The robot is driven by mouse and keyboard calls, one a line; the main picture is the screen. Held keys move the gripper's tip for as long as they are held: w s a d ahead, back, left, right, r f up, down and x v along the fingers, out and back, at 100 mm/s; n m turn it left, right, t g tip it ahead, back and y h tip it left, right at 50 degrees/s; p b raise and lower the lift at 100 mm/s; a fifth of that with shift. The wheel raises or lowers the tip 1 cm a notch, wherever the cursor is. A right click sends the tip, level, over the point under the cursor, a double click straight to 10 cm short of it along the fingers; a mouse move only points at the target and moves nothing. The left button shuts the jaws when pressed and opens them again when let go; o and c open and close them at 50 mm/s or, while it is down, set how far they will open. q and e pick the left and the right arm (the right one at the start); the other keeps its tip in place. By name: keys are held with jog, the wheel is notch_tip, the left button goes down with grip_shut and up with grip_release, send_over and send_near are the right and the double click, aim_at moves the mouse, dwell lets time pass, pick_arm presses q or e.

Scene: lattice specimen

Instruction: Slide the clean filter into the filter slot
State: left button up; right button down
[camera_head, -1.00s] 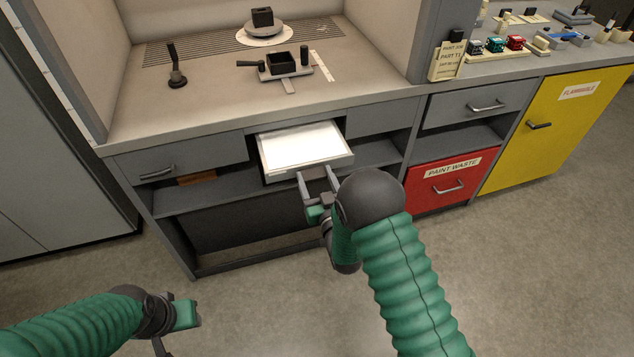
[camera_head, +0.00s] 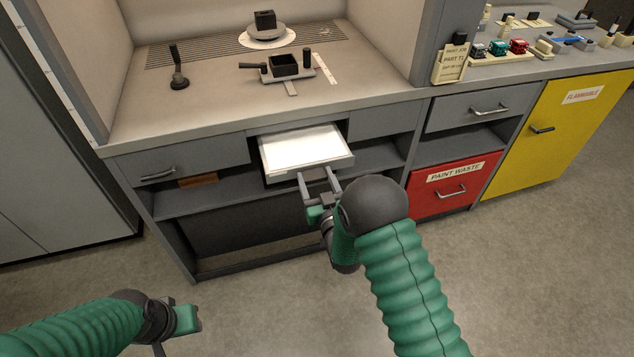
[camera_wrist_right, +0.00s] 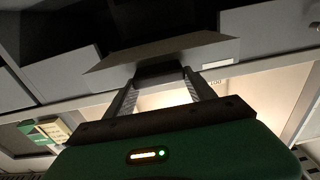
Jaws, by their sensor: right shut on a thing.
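The clean filter (camera_head: 305,147) is a flat white panel with a grey frame. It sits partly inside the filter slot (camera_head: 343,129), the dark opening in the cabinet front below the worktop, and its front part sticks out. My right gripper (camera_head: 317,178) is shut on the tab at the filter's front edge. The right wrist view shows the fingers (camera_wrist_right: 158,82) on the dark tab, with the filter's grey face (camera_wrist_right: 165,50) beyond. How deep the filter sits is hidden. My left gripper (camera_head: 188,318) is low at the left, away from the cabinet, its fingers unclear.
Grey drawer fronts flank the slot, with an open shelf (camera_head: 225,192) below. A brown block (camera_head: 198,181) lies on the shelf. The worktop above carries a black box fixture (camera_head: 285,66) and a dark lever stand (camera_head: 178,75). The floor in front is clear.

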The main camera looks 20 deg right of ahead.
aim_at(306, 153)
jog(key=shift+w+b, duration=0.35)
jog(key=shift+w, duration=1.05)
jog(key=shift+w+a+b, duration=0.1)
jog(key=shift+w+b, duration=0.75)
jog(key=shift+w, duration=0.95)
jog(key=shift+w+f+b, duration=0.1)
jog(key=shift+w+b, duration=0.8)
jog(key=shift+w, duration=1)
